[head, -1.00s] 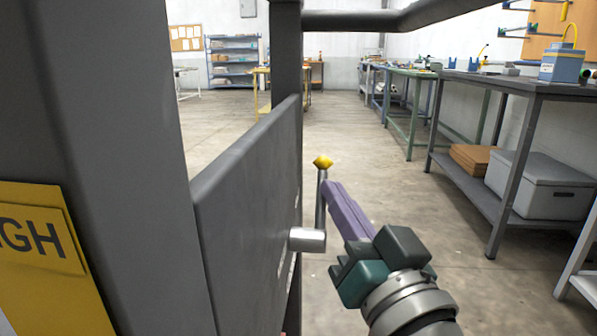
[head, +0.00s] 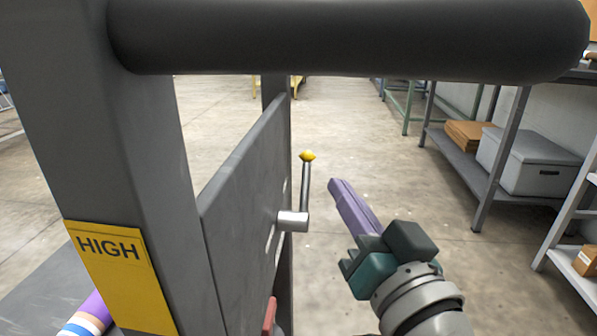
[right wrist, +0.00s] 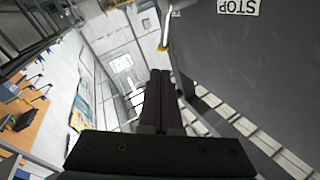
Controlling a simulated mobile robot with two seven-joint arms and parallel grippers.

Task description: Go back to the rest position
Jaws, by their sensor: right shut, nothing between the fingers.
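My right gripper (head: 334,184) is shut and empty, with long purple fingers, in the lower middle of the head view. It stands apart, to the right of a metal lever with a yellow knob (head: 307,156). The lever rises from a round hub (head: 292,221) on the grey side plate (head: 245,185) of the press. In the right wrist view the shut dark fingers (right wrist: 160,75) show with nothing between them, and the yellow-ended lever (right wrist: 164,45) is near the fingertips. My left gripper is not in view.
A thick dark bar (head: 350,38) crosses the top of the head view. A grey post with a yellow HIGH sign (head: 120,270) stands at left. A shelf bench with a grey box (head: 525,160) is at right. The floor between press and bench is clear.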

